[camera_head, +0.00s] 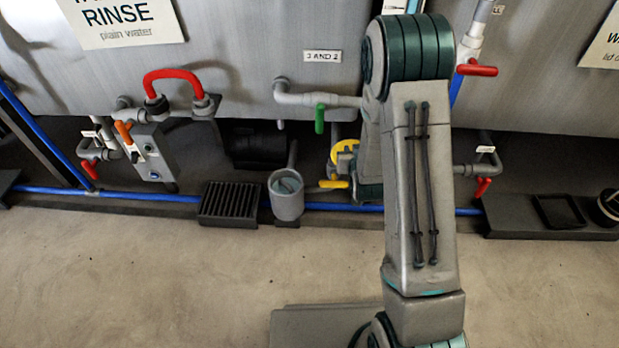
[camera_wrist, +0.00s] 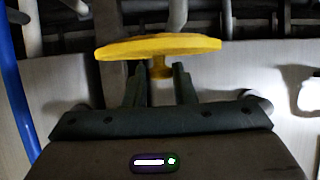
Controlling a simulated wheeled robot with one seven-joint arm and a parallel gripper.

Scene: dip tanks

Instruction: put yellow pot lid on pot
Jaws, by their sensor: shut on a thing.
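The yellow pot lid (camera_wrist: 158,46) is in my gripper (camera_wrist: 161,76) in the wrist view. The two dark fingers are on either side of the short yellow knob under the lid's disc. In the head view, the lid (camera_head: 343,157) shows as a yellow edge, partly hidden behind my arm. The grey pot (camera_head: 288,205) stands to the left of the lid and lower in the head view, near the blue pipe. Its top is open, with no lid on it. The lid and pot look apart. I cannot tell the pot in the wrist view.
A black slatted grate (camera_head: 230,203) lies left of the pot. A yellow valve handle (camera_head: 333,184) sticks out right of it. A green-handled tap (camera_head: 319,118) hangs above, below the large grey tank (camera_head: 240,65). The floor in front (camera_head: 150,270) is clear.

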